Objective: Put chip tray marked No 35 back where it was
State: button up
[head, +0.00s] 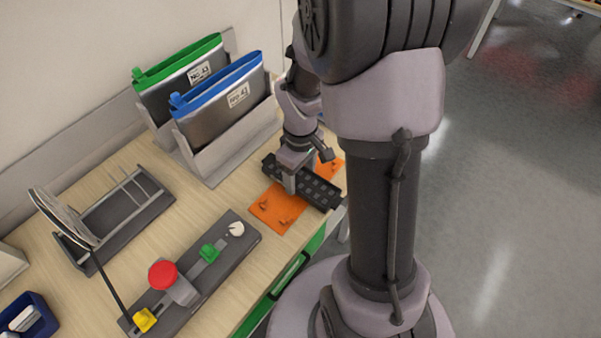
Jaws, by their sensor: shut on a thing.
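A dark grey chip tray (318,187) with rows of small pockets lies across or just above an orange mat (272,207) near the table's front edge. I cannot tell whether it touches the mat, and no No 35 marking is readable. My gripper (289,180) points down and is shut on the tray near its left part. My arm hides some of the area behind the tray.
Grey holders (229,145) with green-topped and blue-topped pouches stand behind. A control box (215,263) with coloured knobs lies left of the mat. A dark rack (125,215) with a reel is farther left. A blue bin (35,318) sits at the lower left.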

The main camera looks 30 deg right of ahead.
aim_at(300, 179)
jog(key=shift+f+b, duration=0.5)
jog(key=shift+f, duration=0.05)
jog(key=o, duration=1.8)
notch_tip(300, 179, up, 18)
jog(key=f+p, duration=0.1)
jog(key=p, duration=0.7)
jog(key=s+a+r+m+t+b, duration=0.1)
jog(key=s+a+r+m+t, duration=0.1)
jog(key=a, duration=0.3)
jog(key=s+a+r+m+t+y+b, duration=0.1)
jog(key=s+a+r+m+t, duration=0.1)
jog(key=s+a+r+m, duration=0.1)
jog(key=s+a+r+m+t+y+b, duration=0.1)
jog(key=s+a+r+m+b, duration=0.1)
jog(key=s+a, duration=0.4)
jog(key=shift+s+a+r+m+t, duration=0.2)
jog(key=shift+a+r+m+t, duration=0.15)
jog(key=shift+r+m, duration=0.3)
